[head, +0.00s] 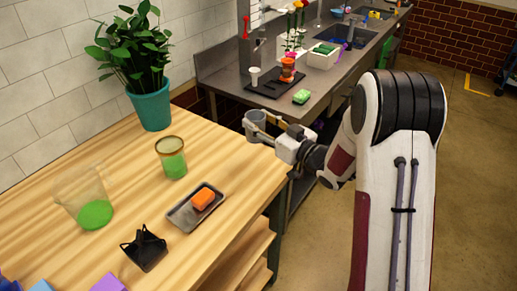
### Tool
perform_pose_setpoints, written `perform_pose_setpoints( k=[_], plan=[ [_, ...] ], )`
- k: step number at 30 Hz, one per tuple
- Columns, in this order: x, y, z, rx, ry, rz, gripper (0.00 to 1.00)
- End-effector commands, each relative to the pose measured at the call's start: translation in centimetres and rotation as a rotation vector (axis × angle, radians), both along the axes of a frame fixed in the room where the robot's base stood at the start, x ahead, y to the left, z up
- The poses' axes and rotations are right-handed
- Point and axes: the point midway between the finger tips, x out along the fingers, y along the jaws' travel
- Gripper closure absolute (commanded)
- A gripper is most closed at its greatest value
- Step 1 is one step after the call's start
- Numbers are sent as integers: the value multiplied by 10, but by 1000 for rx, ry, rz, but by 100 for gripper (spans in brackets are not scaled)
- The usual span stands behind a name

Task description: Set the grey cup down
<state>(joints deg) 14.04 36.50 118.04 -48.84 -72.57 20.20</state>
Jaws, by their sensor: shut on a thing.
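The grey cup (255,125) is in the grasp of my gripper (262,131), near the far right corner of the wooden table in the head view. My gripper is shut on the cup, with its fingers around the cup's side. The cup looks upright. I cannot tell from this one view whether its base touches the table or hangs just above or beyond its edge.
The wooden table (120,160) holds a potted plant (152,105), a green-filled glass (172,160), a clear container (88,200), a tray (183,215) with an orange block (203,198), and a black holder (145,250). Behind is a metal counter (222,72) with a sink.

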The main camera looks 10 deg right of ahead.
Motion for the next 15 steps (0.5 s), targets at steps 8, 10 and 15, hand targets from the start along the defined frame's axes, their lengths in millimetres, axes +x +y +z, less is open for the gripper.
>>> perform_pose_setpoints(
  k=[8,10,15],
  plan=[
    [0,0,-34,0,1,-1,83],
    [0,0,-40,2,1,-1,83],
    [0,0,-48,0,-1,-1,83]
  ],
)
